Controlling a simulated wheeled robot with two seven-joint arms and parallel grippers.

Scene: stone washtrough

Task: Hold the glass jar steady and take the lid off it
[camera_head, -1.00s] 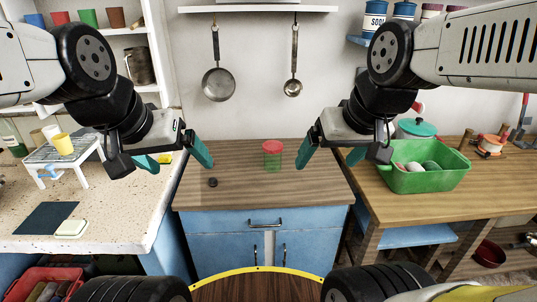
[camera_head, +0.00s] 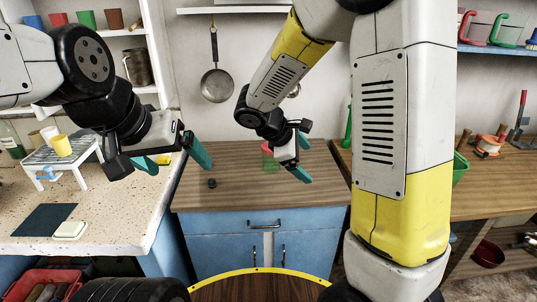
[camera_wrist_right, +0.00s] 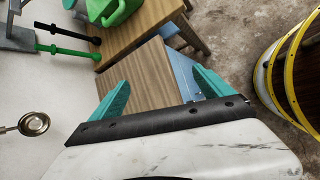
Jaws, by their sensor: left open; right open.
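The glass jar (camera_head: 270,167) is greenish and see-through with a red lid (camera_head: 266,148). It stands upright on the wooden counter, partly hidden behind my right gripper in the head view. My right gripper (camera_head: 303,158) is open and empty, just in front and to the right of the jar; I cannot tell the exact gap. In the right wrist view its teal fingers (camera_wrist_right: 160,90) are spread over bare wood, and the jar is not seen there. My left gripper (camera_head: 178,167) is open and empty, left of the jar and well apart from it.
A small dark round piece (camera_head: 212,183) lies on the wooden counter (camera_head: 240,195). A speckled worktop with a small rack (camera_head: 62,157) is at the left. My right arm hides much of the right-hand table and its green tub (camera_head: 460,169). A pan (camera_head: 217,85) hangs behind.

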